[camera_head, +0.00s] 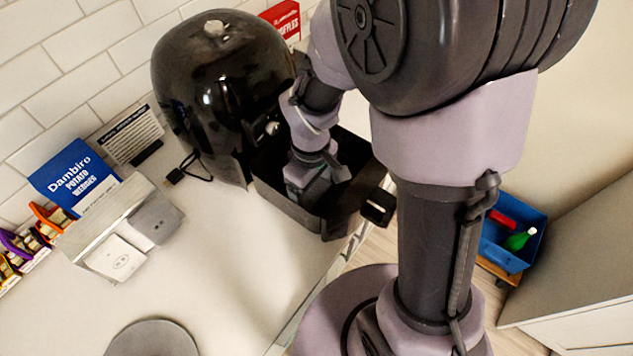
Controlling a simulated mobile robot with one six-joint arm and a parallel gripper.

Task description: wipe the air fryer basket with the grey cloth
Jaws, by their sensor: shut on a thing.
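The black air fryer (222,85) stands on the counter against the tiled wall. Its dark basket (287,205) is pulled out at the front, open at the top, with its handle (377,207) toward the lower right. My gripper (316,188) points down inside the basket, near its middle. It is shut on what looks like the grey cloth, low in the basket. The cloth is small and mostly hidden by the gripper and basket wall, so its edges and any contact with the basket floor cannot be told.
A round grey item (152,340) lies at the front. A blue bin (507,247) stands right. The counter before the fryer is clear.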

